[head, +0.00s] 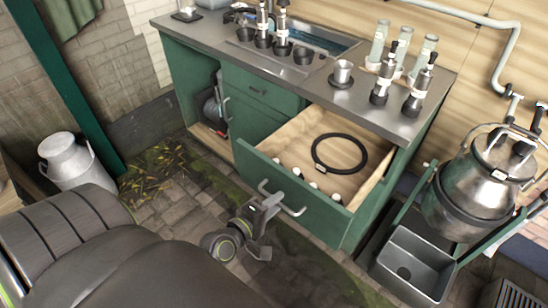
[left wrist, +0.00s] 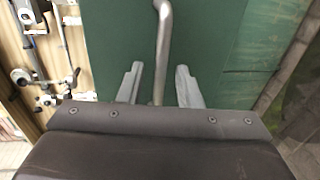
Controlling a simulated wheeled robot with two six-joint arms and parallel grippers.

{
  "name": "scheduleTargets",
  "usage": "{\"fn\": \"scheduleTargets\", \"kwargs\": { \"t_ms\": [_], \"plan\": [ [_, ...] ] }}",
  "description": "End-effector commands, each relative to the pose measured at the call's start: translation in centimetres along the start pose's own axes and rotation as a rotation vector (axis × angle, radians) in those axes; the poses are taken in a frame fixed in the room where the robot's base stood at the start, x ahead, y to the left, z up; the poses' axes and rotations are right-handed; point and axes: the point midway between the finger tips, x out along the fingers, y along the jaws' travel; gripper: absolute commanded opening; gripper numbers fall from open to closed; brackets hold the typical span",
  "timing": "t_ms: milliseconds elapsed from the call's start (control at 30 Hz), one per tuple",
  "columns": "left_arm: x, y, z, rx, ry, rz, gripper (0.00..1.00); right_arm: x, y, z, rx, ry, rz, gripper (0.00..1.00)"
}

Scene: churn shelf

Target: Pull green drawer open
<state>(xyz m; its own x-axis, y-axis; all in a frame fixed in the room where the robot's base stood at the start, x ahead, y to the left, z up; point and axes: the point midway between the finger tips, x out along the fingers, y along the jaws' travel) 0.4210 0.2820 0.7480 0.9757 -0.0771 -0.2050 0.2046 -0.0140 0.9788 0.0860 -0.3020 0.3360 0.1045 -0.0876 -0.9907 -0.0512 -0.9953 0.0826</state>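The green drawer (head: 322,216) under the counter is pulled well out, so its wooden inside shows. A black ring (head: 340,153) and several small white-topped things lie in it. A grey bar handle (head: 292,210) is on its front. My left gripper (head: 259,207) is at this handle. In the left wrist view, the handle (left wrist: 163,40) runs between the two fingers of my left gripper (left wrist: 159,75), with gaps on both sides, in front of the green drawer front (left wrist: 215,40). My right gripper is in neither view.
The steel counter (head: 318,88) carries several tap-like fittings and glass tubes. A milk can (head: 72,160) stands at the left. A steel churn (head: 470,195) and a sink-like basin (head: 412,265) are at the right. Paved floor (head: 190,215) lies in front of the drawer.

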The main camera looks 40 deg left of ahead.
Motion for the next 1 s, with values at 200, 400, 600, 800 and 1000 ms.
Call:
{"fn": "scheduleTargets", "kwargs": {
  "t_ms": [200,400,600,800,1000],
  "plan": [
    [0.0,0.0,0.0,0.000,0.000,0.000,0.32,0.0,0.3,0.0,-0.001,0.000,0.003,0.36],
    [-0.4,-0.1,0.0,0.000,0.001,0.000,0.32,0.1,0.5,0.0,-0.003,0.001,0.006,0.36],
    [-3.1,-0.3,0.0,0.001,0.001,-0.002,0.32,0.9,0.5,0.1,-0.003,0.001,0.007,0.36],
    [-6.9,-0.5,0.0,0.001,0.001,-0.003,0.32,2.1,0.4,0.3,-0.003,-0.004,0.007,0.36],
    [-10.4,-0.5,0.0,0.002,0.000,-0.003,0.32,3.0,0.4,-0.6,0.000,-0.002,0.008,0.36]
  ]
}}
